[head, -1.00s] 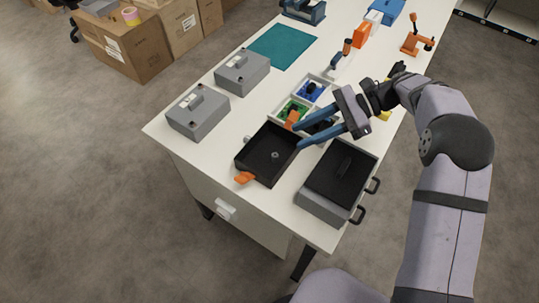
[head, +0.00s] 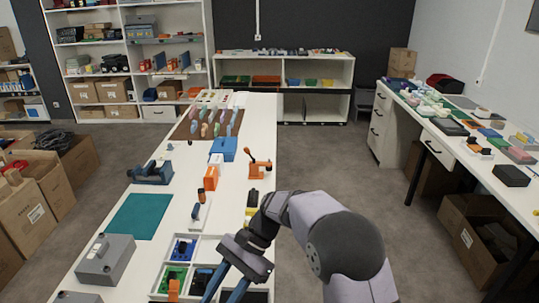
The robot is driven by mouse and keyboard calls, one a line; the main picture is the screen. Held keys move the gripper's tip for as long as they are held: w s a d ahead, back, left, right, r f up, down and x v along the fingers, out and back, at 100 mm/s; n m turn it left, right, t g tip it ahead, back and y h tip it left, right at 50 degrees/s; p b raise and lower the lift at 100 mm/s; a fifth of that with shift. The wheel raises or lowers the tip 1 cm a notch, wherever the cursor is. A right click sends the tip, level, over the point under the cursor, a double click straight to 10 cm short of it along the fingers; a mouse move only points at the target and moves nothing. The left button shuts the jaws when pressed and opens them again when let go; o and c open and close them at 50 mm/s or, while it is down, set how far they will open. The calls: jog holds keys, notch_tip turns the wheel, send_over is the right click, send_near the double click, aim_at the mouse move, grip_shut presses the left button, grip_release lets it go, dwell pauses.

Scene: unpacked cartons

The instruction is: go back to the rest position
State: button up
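My gripper (head: 222,288) is at the bottom middle of the head view, over the long white table (head: 256,130). Its two blue fingers stand apart and nothing shows between them. The fingertips run out of the bottom edge of the picture. My arm bends in from the lower right. The fingers partly cover a white divided tray (head: 193,262) on the table, which holds small blue, green and dark parts.
A grey box (head: 105,260) and a teal mat (head: 141,216) lie to the left. An orange tool (head: 260,165), orange block (head: 211,178) and blue box (head: 223,148) stand farther back. Open floor (head: 320,165) lies right of the table, before a side bench (head: 440,150).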

jog(key=shift+n+t+h, duration=0.6)
jog(key=shift+t+h, duration=0.1)
jog(key=d, duration=0.2)
jog(key=s+d+r+p, duration=0.1)
jog(key=d, duration=0.1)
jog(key=s+d+r, duration=0.1)
jog(key=shift+s+d+r, duration=0.1)
jog(key=shift+s+d, duration=0.05)
jog(key=shift+d, duration=0.25)
jog(key=s+d+n+t+h+p, duration=0.1)
jog(key=s+d+n+t+h, duration=0.1)
jog(key=d, duration=0.9)
jog(key=s+d+f+n+t+h+p, duration=0.1)
jog(key=s+d+n+t+h+p, duration=0.1)
jog(key=d, duration=0.9)
jog(key=s+n+t+h, duration=0.1)
jog(key=s+n, duration=0.1)
jog(key=shift+s+f+p, duration=0.25)
jog(key=shift+s+p, duration=0.05)
jog(key=shift+s, duration=0.1)
